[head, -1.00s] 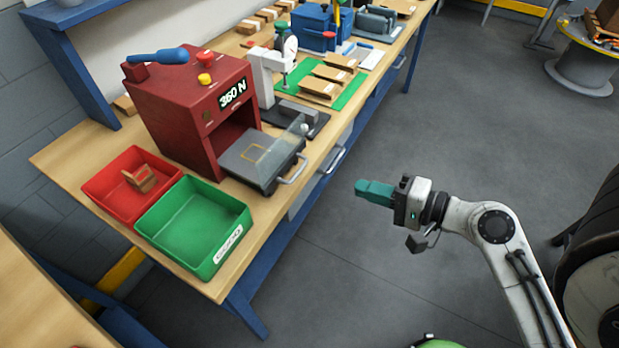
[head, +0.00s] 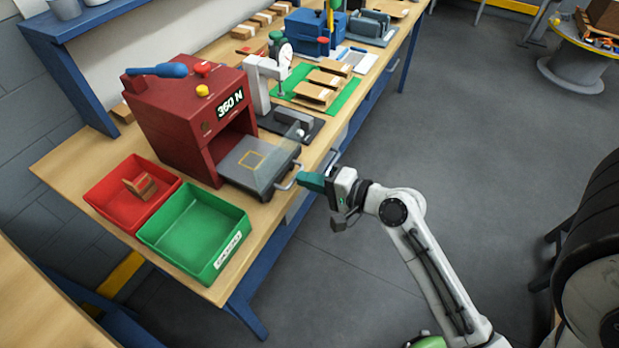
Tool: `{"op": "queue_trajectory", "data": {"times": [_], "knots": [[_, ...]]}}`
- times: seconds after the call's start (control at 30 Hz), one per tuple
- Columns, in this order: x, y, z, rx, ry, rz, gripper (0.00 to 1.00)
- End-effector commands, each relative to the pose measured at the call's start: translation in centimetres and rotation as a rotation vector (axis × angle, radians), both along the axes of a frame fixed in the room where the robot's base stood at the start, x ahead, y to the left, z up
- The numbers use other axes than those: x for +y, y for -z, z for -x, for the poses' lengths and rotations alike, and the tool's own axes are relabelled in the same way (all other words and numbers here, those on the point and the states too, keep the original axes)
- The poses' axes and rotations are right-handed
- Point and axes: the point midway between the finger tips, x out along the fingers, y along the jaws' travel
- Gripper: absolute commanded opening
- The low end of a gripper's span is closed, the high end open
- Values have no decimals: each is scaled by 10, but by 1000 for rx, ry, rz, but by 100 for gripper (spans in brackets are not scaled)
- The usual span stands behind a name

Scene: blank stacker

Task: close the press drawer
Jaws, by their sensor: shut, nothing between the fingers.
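The red press (head: 192,120) stands on the wooden bench with a display reading 360 N. Its grey drawer (head: 246,176) is pulled out at the front, with a yellow square outline on its top. A clear panel shows over the drawer's right part. The drawer's metal handle (head: 289,182) is at its front edge. My gripper (head: 305,180), with teal fingers, is shut and empty. Its fingertips are at the right side of the handle, very close; I cannot tell whether they touch it.
A red bin (head: 112,205) holding a brown wooden piece (head: 140,187) and a green bin (head: 180,225) stand left of the drawer. A white gauge stand (head: 262,85) and a green mat (head: 345,98) with wooden blanks lie behind.

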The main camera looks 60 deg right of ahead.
Motion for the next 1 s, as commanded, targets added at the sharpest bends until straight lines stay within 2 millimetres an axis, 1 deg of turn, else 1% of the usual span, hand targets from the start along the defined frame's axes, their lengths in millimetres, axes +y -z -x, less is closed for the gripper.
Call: {"op": "queue_trajectory", "data": {"times": [0.17, 0.27, 0.37, 0.6, 0.7, 0.83, 1.0], "knots": [[0, 0, 0, 0, 0, 0, 0], [0, -1, -5, 0, 0, -1, 0], [0, -3, -23, -1, 0, -3, 0], [2, -3, -84, -2, -1, -1, 0], [3, -2, -105, 0, -1, -1, 0], [4, -1, -122, 0, 0, 0, 0], [5, 0, -129, -2, 0, 0, 0]]}}
